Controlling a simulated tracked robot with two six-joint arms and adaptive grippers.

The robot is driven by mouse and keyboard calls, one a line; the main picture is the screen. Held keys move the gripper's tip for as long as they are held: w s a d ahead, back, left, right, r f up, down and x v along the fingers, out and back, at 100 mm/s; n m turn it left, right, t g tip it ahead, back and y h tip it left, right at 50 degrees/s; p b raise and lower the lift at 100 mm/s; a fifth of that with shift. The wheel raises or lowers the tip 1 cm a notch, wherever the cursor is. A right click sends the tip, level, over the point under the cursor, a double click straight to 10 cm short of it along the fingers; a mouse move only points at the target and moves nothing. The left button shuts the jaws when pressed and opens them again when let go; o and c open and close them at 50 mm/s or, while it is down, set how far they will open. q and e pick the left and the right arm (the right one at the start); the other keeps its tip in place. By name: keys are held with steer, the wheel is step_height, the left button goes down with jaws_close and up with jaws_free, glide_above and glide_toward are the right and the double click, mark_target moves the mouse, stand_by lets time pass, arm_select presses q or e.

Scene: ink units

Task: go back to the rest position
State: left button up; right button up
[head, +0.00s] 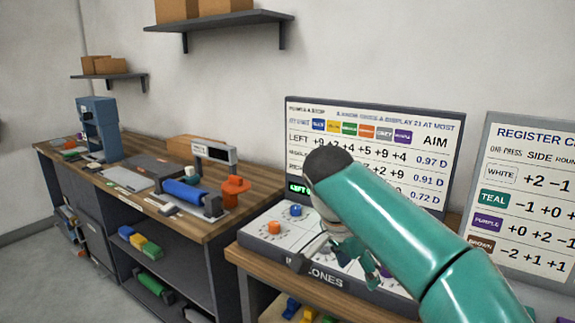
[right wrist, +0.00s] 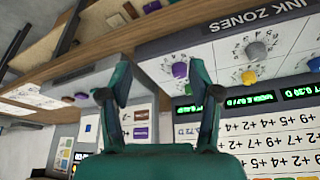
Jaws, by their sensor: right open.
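My right arm (head: 410,225) is teal with a dark elbow cap and reaches across the right half of the head view. Its gripper (head: 350,257) hangs in front of the ink zones console (head: 262,240), partly hidden by the arm. In the right wrist view the two teal fingers (right wrist: 160,82) stand wide apart with nothing between them. Beyond them the console face shows a purple knob (right wrist: 180,70), a grey knob (right wrist: 256,50) and a yellow knob (right wrist: 249,77). My left gripper is not in view.
A blue knob (head: 295,210) and an orange knob (head: 274,228) show left of my arm. A chart board (head: 375,112) stands behind the console, a second board (head: 535,150) at right. The left bench holds a blue roller (head: 186,191) and a blue press (head: 97,130).

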step_height(320, 180, down, 15)
steer(key=w+a+n+y+p, duration=0.2)
steer(key=w+n, duration=0.1)
steer(key=n, duration=0.2)
steer(key=s+f+n+g+y+p, duration=0.25)
steer(key=s+f, duration=0.25)
steer(key=f, duration=0.9)
steer(key=s+f+n+y+p, duration=0.1)
steer(key=s+f, duration=0.4)
steer(key=s, duration=0.6)
steer(key=s+d+f+y+p, duration=0.1)
steer(key=s+f, duration=0.4)
steer(key=s, duration=0.6)
steer(key=shift+d+f+n+t+y+p, duration=0.2)
steer(key=shift+d+n+t+y+p, duration=0.25)
steer(key=shift+p, duration=0.65)
steer(key=shift+a, duration=0.15)
